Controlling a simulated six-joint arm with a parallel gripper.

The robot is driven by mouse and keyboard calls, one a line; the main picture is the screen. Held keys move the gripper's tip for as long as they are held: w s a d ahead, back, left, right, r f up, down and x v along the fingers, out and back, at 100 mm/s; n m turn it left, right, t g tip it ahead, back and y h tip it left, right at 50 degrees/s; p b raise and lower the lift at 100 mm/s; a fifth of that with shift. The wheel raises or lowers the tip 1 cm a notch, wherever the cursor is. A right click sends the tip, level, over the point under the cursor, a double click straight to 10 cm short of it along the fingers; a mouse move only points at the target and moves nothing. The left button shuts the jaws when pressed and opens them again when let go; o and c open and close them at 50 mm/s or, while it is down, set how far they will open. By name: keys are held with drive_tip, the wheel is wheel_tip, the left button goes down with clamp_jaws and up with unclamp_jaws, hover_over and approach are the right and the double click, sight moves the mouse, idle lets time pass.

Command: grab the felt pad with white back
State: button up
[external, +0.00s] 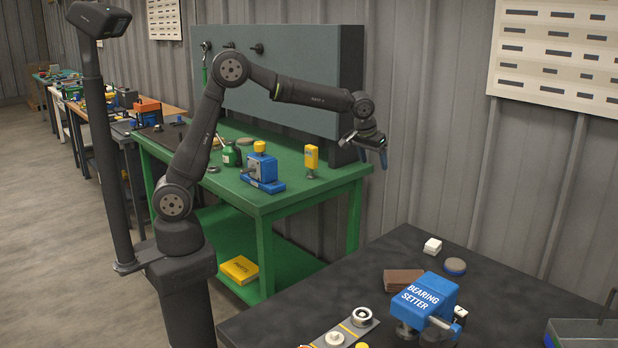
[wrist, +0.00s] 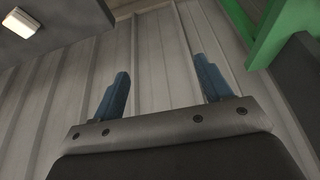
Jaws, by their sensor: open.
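A small block with a white top (external: 432,245) lies on the black table (external: 375,265) near its back edge; it best fits the felt pad with white back, but its underside is hidden. It also shows in the wrist view (wrist: 22,22), at the top left corner on the dark tabletop. My gripper (external: 373,158) is raised beside the green bench's right end, in front of the corrugated wall, well apart from the block. In the wrist view the two blue fingers (wrist: 161,68) are spread with nothing between them.
Near the block are a round blue-rimmed pad (external: 455,266), a brown block (external: 403,281) and the blue bearing setter (external: 428,296). A grey tray (external: 585,335) stands at the right. The green bench (external: 285,200) holds several tools.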

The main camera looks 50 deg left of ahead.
drive_tip(key=s+d+f+m+g+h, duration=0.1)
drive_tip(key=d+f+m+g+h, duration=0.1)
drive_tip(key=d+m, duration=0.8)
drive_tip(key=m+g+h, duration=0.2)
drive_tip(key=m, duration=0.4)
approach(433, 242)
drive_tip(key=shift+m+h, duration=0.3)
drive_tip(key=f, duration=0.4)
drive_tip(key=shift+w+d, duration=0.25)
drive_tip(key=shift+w, duration=0.05)
drive_tip(key=shift+x, duration=2.65)
drive_tip(key=shift+s+d+r, duration=0.1)
drive_tip(key=shift+s+d, duration=0.05)
drive_tip(key=c, duration=1.1)
drive_tip(key=shift+o, duration=0.2)
